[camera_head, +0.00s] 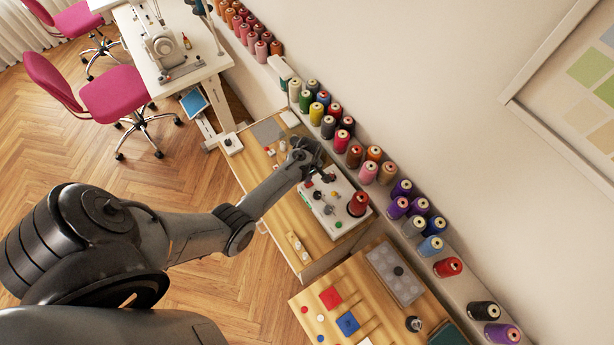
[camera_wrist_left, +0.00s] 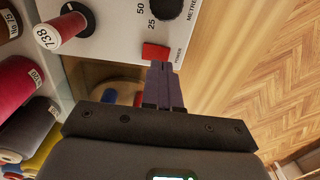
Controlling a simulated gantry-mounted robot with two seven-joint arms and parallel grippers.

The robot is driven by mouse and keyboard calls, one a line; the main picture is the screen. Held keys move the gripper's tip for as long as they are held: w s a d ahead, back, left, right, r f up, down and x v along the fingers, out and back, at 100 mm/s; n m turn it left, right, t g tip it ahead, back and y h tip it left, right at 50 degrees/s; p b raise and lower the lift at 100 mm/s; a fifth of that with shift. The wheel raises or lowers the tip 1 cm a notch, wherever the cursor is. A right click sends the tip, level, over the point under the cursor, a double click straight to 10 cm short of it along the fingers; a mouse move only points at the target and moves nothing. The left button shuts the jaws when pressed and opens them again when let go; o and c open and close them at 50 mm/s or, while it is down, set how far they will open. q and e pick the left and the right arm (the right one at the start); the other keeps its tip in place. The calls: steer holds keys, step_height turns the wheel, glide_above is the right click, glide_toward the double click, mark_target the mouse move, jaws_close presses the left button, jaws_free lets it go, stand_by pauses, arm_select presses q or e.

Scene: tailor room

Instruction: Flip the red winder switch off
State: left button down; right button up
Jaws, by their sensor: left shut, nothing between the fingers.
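The winder (camera_head: 318,218) is a white box on the wooden table, with a red thread spool (camera_head: 358,204) standing on it. In the left wrist view, its red switch (camera_wrist_left: 155,52) sits near the edge of the white panel (camera_wrist_left: 108,45), beside the word POWER. Which way the switch is tipped I cannot tell. My left gripper (camera_head: 314,172) is over the winder's far end in the head view. In the wrist view its closed, empty fingers (camera_wrist_left: 163,70) point at the switch, their tips right next to it. Whether they touch it I cannot tell.
A black knob (camera_wrist_left: 166,6) is on the panel beyond the switch. The spool labelled 738 (camera_wrist_left: 62,29) stands left of the fingers. More thread spools (camera_head: 340,141) line the wall ledge. A second table (camera_head: 318,275) with coloured pieces is in front.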

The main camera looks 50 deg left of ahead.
arm_select(q)
steer(key=r, duration=0.1)
steer(key=r+p, duration=0.1)
steer(key=shift+w+r, duration=0.35)
steer(key=shift+w, duration=0.05)
step_height(320, 180, up, 9)
steer(key=shift+w+r, duration=0.15)
steer(key=shift+w, duration=0.1)
arm_select(e)
steer(key=shift+w+d+r, duration=0.1)
steer(key=shift+w+r, duration=0.1)
steer(key=shift+r, duration=0.65)
